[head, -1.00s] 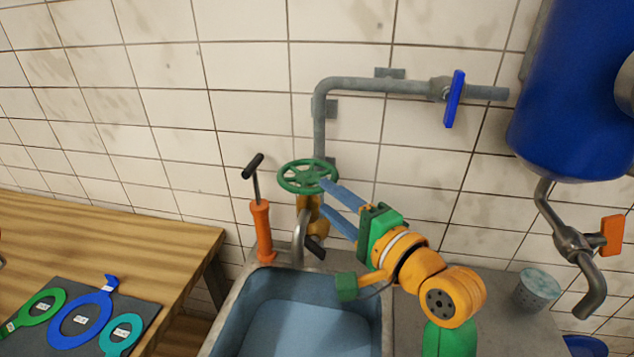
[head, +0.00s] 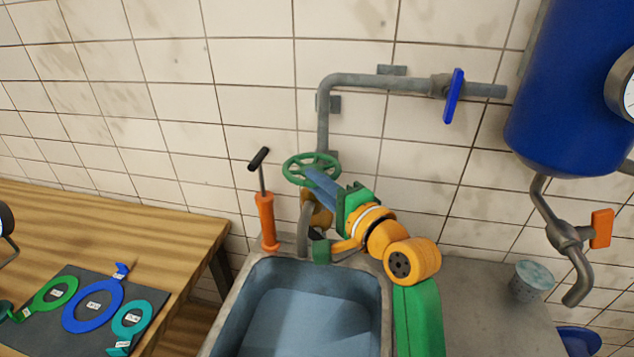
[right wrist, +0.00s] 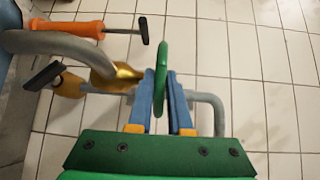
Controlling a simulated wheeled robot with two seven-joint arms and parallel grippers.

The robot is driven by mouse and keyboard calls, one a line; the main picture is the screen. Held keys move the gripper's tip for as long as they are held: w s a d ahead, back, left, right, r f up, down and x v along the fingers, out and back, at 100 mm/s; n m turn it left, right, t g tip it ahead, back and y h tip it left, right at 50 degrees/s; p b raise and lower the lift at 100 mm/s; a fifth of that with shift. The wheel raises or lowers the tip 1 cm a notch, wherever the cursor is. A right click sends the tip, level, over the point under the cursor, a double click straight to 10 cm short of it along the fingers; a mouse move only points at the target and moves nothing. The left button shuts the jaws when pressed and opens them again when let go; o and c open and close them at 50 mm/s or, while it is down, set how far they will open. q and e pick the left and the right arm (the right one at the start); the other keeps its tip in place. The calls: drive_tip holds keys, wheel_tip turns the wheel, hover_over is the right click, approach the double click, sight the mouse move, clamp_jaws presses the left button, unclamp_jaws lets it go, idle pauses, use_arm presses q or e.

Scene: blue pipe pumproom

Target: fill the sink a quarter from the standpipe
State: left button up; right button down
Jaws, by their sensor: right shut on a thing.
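The standpipe's green handwheel (head: 300,161) stands above its brass body behind the sink; its rim (right wrist: 162,75) shows edge-on in the right wrist view. My right gripper (head: 312,176) is shut on the rim, with a blue finger on each side of it (right wrist: 160,92). The grey spout (right wrist: 65,45) curves beside the brass valve body (right wrist: 115,78). The grey sink (head: 318,312) has a blue-looking basin; I cannot tell the water level, and no stream shows. My right arm hides part of the standpipe. My left gripper is not in view.
An orange hand pump (head: 266,222) stands left of the standpipe. A wall pipe with a blue lever (head: 453,96) is above. A blue tank (head: 570,90) with an orange-handled valve (head: 601,229) hangs right. A grey cup (head: 531,282) is on the counter. A wooden table (head: 120,232) holds ring tags.

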drive_tip(key=shift+d, duration=0.1)
drive_tip(key=shift+w+d+n+g+y, duration=0.1)
drive_tip(key=shift+d+n+g+y, duration=0.15)
drive_tip(key=shift+n+g+y, duration=0.25)
drive_tip(key=shift+w+d+f+n+g+y+b, duration=0.15)
drive_tip(key=shift+d+n+g+y+b, duration=0.1)
drive_tip(key=shift+n+g+y+b, duration=0.4)
drive_tip(key=n+g+y, duration=0.1)
drive_tip(key=d+n+g+y+b, duration=0.1)
drive_tip(key=g, duration=0.1)
drive_tip(key=shift+w+n+y, duration=0.2)
drive_tip(key=shift+n+y, duration=0.05)
drive_tip(key=shift+y, duration=0.1)
drive_tip(key=shift+w+d+r+n+g+y+b, duration=0.1)
drive_tip(key=shift+w+r+n+g+y+b, duration=0.1)
drive_tip(key=shift+n+g+y+b, duration=0.35)
drive_tip(key=c, duration=0.8)
unclamp_jaws()
drive_tip(key=shift+c, duration=0.2)
